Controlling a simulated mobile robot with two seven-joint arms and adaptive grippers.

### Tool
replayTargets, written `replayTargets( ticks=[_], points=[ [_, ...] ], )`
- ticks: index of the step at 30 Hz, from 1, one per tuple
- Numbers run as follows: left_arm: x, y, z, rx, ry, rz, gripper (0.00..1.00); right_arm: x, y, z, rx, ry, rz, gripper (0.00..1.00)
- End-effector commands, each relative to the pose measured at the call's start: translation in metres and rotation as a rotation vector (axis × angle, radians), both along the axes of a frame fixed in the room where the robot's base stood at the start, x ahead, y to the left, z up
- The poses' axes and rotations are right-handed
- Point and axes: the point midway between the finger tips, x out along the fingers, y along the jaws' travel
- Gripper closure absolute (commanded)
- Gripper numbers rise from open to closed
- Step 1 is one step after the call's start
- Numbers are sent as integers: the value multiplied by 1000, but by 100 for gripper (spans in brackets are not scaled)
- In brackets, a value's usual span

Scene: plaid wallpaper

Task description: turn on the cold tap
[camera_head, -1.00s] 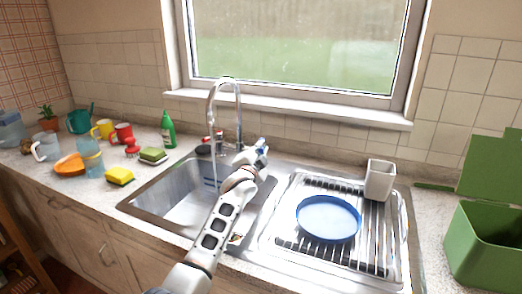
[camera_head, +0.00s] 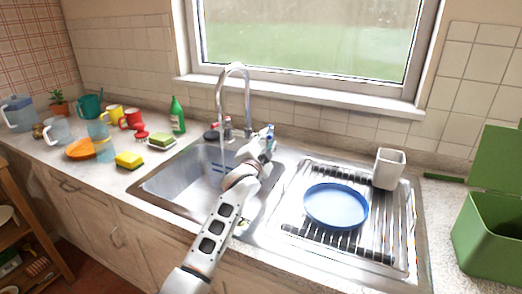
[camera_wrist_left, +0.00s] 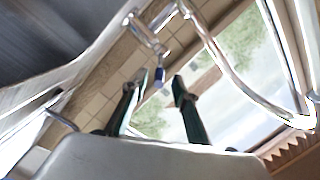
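The chrome faucet (camera_head: 247,95) with its tall curved spout stands at the back of the sink (camera_head: 180,182). A red-marked tap (camera_head: 228,122) is left of its base. The blue-marked cold tap (camera_head: 270,130) is on the right, partly hidden by my left gripper (camera_head: 264,140). In the left wrist view, the blue tip of the cold tap (camera_wrist_left: 160,75) shows near and between the two dark fingertips of my left gripper (camera_wrist_left: 160,80). These fingers are apart; contact with the tap cannot be told. A thin pale streak below the spout looks like water. My right gripper is not in view.
A drying rack with a blue plate (camera_head: 336,206) and a white cup (camera_head: 388,168) lies right of the sink. A green bottle (camera_head: 177,115), sponges and several mugs stand on the left counter. A green bin (camera_head: 490,235) is at far right. The window sill is behind the faucet.

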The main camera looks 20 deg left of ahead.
Motion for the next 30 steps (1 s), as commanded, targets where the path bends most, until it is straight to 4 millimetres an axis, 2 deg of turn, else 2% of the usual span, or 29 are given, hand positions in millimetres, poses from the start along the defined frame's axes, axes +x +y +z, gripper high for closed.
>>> replayTargets(
  ticks=[6,13,18,30],
  points=[
    [-37,0,0,0,-1,0,72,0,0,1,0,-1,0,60],
    [-65,0,0,-1,-1,0,72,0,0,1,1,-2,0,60],
    [-73,0,1,0,-2,0,72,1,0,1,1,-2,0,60],
    [-74,0,1,0,-2,0,72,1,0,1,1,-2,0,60]
  ],
)
